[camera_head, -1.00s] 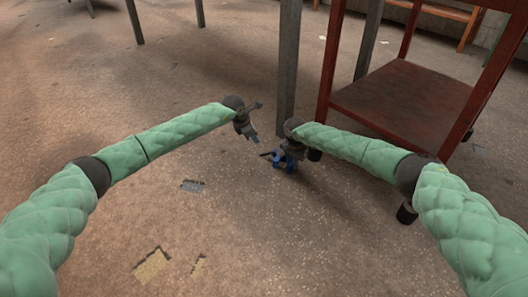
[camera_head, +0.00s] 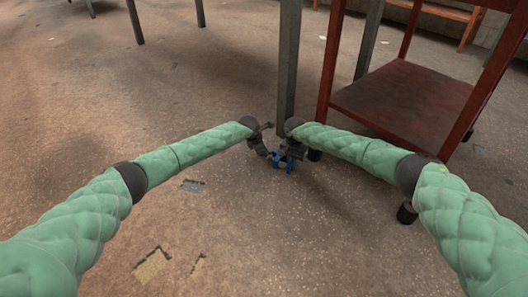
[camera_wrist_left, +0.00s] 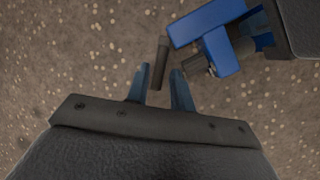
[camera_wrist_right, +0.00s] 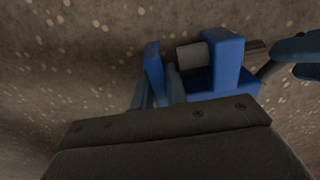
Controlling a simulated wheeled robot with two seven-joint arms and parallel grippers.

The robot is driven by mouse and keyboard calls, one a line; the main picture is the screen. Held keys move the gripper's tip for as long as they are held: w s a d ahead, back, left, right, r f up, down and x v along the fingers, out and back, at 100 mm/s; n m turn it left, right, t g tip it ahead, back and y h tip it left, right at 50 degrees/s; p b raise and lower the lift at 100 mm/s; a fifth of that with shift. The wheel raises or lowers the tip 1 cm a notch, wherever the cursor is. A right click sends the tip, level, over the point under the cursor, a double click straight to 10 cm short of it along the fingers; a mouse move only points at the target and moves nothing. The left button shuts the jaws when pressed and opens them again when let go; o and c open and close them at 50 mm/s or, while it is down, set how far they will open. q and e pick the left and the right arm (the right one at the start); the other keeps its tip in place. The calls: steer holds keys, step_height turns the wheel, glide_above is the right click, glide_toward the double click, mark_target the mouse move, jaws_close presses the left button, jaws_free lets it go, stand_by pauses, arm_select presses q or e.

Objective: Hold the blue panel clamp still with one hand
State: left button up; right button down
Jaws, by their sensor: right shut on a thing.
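The blue panel clamp (camera_head: 285,163) is held above the floor, in the middle of the head view. My right gripper (camera_head: 290,153) is shut on it; the right wrist view shows one blue arm of the clamp (camera_wrist_right: 155,72) at the fingers (camera_wrist_right: 158,88). My left gripper (camera_head: 270,154) is close on the clamp's left side. In the left wrist view its two fingers (camera_wrist_left: 158,92) are apart. The clamp's dark handle bar (camera_wrist_left: 160,62) lies between and just beyond their tips; I cannot tell whether they touch. The blue body (camera_wrist_left: 215,45) is to the right.
A grey table leg (camera_head: 288,60) stands just behind the grippers. A red cart (camera_head: 400,100) with a low shelf and dark wheels stands at the right, behind my right arm. The floor in front is clear except for flat patches (camera_head: 152,265).

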arm_select(q)
steer(key=shift+w+d+f, duration=0.1)
steer(key=shift+w+f, duration=0.1)
steer(key=shift+f, duration=0.2)
jaws_close()
steer(key=m, duration=0.1)
steer(key=w+m+g+h, duration=0.1)
steer(key=m, duration=0.1)
steer(key=w+m, duration=0.1)
steer(key=m, duration=0.1)
steer(key=shift+a+g, duration=0.25)
steer(key=shift+g, duration=0.15)
steer(key=shift+w+m+g+h, duration=0.15)
steer(key=shift+w+m+g, duration=0.15)
steer(key=shift+m, duration=0.45)
steer(key=shift+w+m+g+h, duration=0.1)
steer(key=shift+w+m+g, duration=0.2)
steer(key=shift+m, duration=0.5)
steer(key=shift+w+m+g+h, duration=0.2)
steer(key=shift+m+g, duration=0.2)
steer(key=shift+m, duration=0.35)
steer(key=shift+d+m, duration=0.1)
steer(key=shift+m, duration=0.2)
